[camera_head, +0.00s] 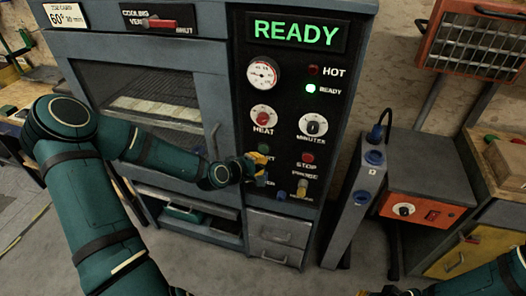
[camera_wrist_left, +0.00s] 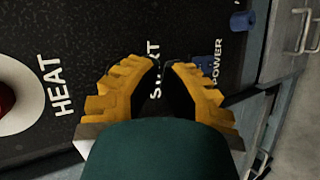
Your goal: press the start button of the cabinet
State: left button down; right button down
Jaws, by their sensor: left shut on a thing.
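The cabinet's dark control panel (camera_head: 234,80) has a lit READY display, knobs and buttons. A green button (camera_head: 264,148), which looks like the start button, shows just above my left gripper (camera_head: 258,166), partly hidden. My left gripper's yellow fingers (camera_wrist_left: 164,66) are close together at the panel, over the START label (camera_wrist_left: 154,70). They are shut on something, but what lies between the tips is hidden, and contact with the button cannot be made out. My right gripper (camera_head: 398,292) is cut off at the bottom edge, away from the cabinet.
A red STOP button (camera_head: 308,158) and a yellowish knob (camera_head: 302,188) sit right of my left gripper. A blue power button (camera_wrist_left: 204,64) is close beside its fingers.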

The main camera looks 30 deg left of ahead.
pick_arm(q)
jog(key=shift+w+a, duration=0.15)
jog(key=shift+w, duration=0.45)
jog(key=shift+w, duration=0.15)
dwell(1.0)
jog(key=shift+w+a, duration=0.1)
jog(key=shift+w, duration=0.2)
jog(key=shift+w+a, duration=0.1)
jog(key=shift+w, duration=0.25)
dwell(0.8)
jog(key=shift+s+d+p, duration=0.2)
jog(key=shift+s+p, duration=0.1)
jog(key=shift+s, duration=0.5)
jog(key=s, duration=0.2)
jog(key=s+d+p, duration=0.1)
jog(key=s, duration=0.1)
jog(key=shift+s+d, duration=0.1)
jog(key=shift+s, duration=0.3)
